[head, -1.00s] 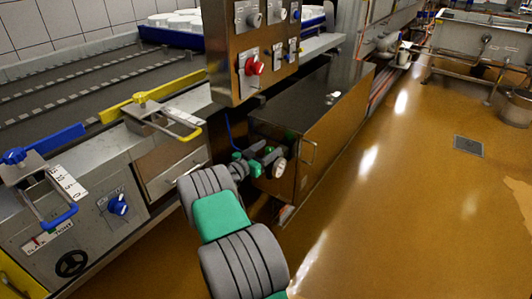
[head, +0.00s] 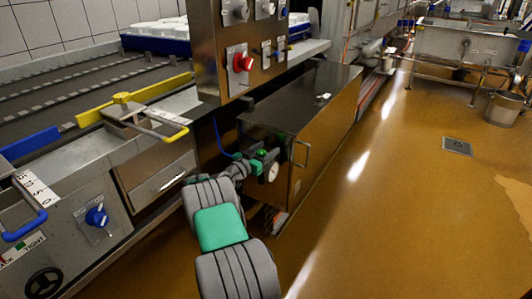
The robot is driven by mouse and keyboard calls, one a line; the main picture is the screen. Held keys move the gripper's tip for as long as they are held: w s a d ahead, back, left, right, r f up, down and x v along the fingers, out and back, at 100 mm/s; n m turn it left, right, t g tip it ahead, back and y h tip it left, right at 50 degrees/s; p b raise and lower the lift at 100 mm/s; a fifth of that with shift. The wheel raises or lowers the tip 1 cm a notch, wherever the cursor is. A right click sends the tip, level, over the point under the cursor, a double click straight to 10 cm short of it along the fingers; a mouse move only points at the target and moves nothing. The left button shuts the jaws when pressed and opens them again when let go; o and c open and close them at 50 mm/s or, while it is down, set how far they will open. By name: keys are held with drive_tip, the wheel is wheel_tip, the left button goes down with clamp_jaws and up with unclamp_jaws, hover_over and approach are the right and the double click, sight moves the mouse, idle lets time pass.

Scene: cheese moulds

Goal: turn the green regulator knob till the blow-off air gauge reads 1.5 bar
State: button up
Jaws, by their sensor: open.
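The green regulator knob (head: 262,154) is small in the head view, at the left end of the steel cabinet. The round white-faced air gauge (head: 272,171) sits just below and right of it; its needle and reading are too small to make out. My gripper (head: 247,164) is at the end of my grey and green arm, just left of the knob and gauge. It is open. My wrist and gripper partly hide the regulator body, and I cannot tell whether the fingers touch the knob.
The steel cabinet (head: 310,115) stands behind the gauge, with a handle on its front. A control panel (head: 220,50) with a red knob (head: 242,62) hangs above left. A conveyor with yellow (head: 165,85) and blue guide bars is at left. The brown floor at right is mostly clear.

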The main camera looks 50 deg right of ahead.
clamp_jaws()
idle(0.6)
